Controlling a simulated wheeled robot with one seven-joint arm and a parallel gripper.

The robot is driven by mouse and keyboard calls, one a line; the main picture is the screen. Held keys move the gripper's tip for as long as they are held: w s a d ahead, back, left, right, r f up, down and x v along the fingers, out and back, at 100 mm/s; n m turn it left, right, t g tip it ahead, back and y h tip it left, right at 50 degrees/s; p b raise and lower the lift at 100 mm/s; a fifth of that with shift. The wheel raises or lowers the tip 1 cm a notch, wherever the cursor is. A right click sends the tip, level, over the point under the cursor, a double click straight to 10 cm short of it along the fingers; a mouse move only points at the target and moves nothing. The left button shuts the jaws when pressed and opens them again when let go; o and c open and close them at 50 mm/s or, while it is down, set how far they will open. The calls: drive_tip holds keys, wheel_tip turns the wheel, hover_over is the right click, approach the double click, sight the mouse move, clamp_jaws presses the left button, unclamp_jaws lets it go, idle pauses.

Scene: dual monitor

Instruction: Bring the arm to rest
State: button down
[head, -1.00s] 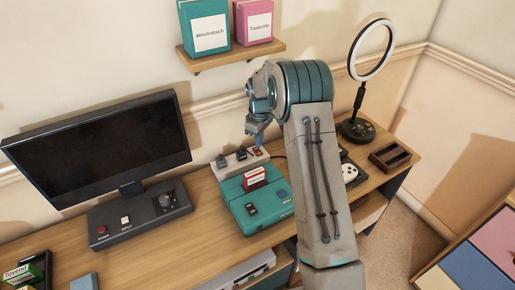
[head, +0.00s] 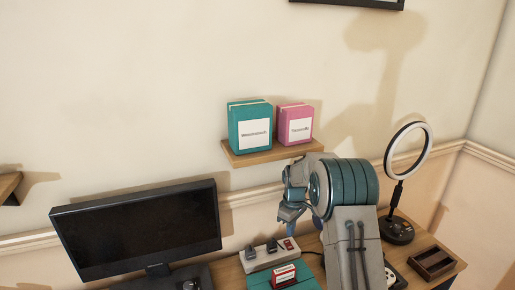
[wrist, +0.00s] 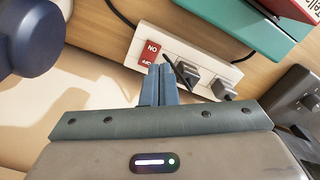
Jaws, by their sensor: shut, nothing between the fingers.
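My gripper (wrist: 158,84) is shut and empty. In the wrist view its closed fingers point at the white power strip (wrist: 150,38), close to the red switch (wrist: 149,53) on it; I cannot tell whether they touch. In the head view my gripper (head: 290,229) hangs from my bent arm above the power strip (head: 252,261), left of my large teal-banded arm joint.
A teal console with a red cartridge (head: 284,276) sits in front of the strip. A monitor (head: 140,232) stands left, a ring lamp (head: 397,229) right. Above is a wooden shelf (head: 262,155) with a teal box (head: 250,128) and a pink box (head: 295,124).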

drive_tip(key=s+a+r+m+t, duration=0.1)
drive_tip(key=s+r+m, duration=0.1)
drive_tip(key=s+r, duration=0.6)
drive_tip(key=s+a+r+m, duration=0.1)
drive_tip(key=s+r+m, duration=0.1)
drive_tip(key=s+r, duration=0.65)
drive_tip(key=s+d+m+t, duration=0.2)
drive_tip(key=s+m, duration=0.3)
drive_tip(key=s, duration=1.4)
drive_tip(key=shift+s+d+m+b, duration=0.25)
drive_tip(key=shift+m+b, duration=0.05)
drive_tip(key=shift+b, duration=0.05)
